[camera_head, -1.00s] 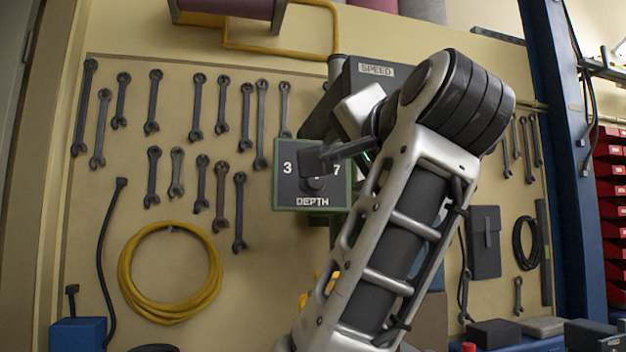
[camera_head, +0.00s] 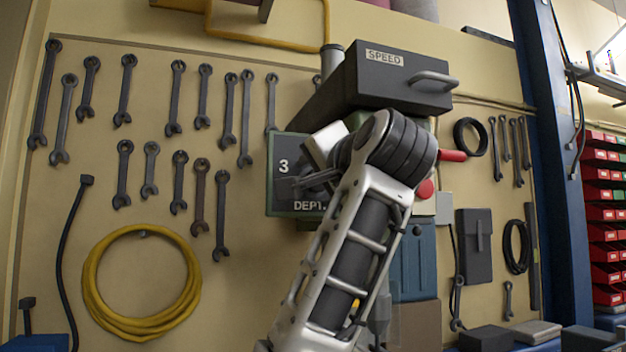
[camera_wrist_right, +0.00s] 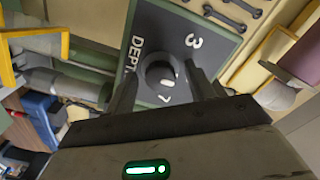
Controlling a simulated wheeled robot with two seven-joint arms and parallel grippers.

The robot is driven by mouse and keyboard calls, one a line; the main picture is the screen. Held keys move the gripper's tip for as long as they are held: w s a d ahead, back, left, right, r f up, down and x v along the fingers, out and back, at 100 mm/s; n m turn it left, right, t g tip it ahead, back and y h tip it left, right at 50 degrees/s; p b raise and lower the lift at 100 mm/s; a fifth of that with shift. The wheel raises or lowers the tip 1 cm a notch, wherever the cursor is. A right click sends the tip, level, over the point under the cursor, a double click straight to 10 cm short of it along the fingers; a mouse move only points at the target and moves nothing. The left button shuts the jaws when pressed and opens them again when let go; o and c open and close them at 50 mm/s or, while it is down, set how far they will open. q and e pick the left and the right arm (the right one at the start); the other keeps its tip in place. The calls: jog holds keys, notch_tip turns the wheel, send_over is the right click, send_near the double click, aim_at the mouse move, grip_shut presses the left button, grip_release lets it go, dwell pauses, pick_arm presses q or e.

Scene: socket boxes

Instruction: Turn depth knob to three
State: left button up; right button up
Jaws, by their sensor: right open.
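The depth panel (camera_head: 287,166) is a dark square plate with a green rim, marked 3 at its left and DEPTH below. My right arm hides the panel's right part and most or all of its knob in the head view. In the right wrist view the panel (camera_wrist_right: 150,38) appears turned, with 3, 7 and part of DEPTH visible. The round dark knob (camera_wrist_right: 158,72) has a white mark on the side toward the 7. My right gripper (camera_wrist_right: 167,86) is open, its fingers on either side of the knob; contact cannot be told. My left gripper is not in view.
A grey box labelled SPEED (camera_head: 400,75) with a handle juts out above the panel. Wrenches (camera_head: 178,98) hang at the left above a yellow hose coil (camera_head: 142,283). A red-ended part (camera_head: 452,156) and a blue post (camera_head: 552,170) are at right.

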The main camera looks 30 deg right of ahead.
jog(key=shift+s, duration=0.1)
jog(key=c, duration=1)
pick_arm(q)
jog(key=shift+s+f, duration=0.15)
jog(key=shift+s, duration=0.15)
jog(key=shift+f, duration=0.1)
pick_arm(e)
jog(key=shift+n, duration=0.4)
pick_arm(q)
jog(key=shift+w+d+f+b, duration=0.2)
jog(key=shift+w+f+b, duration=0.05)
jog(key=shift+b, duration=0.95)
pick_arm(e)
jog(key=shift+n, duration=5.5)
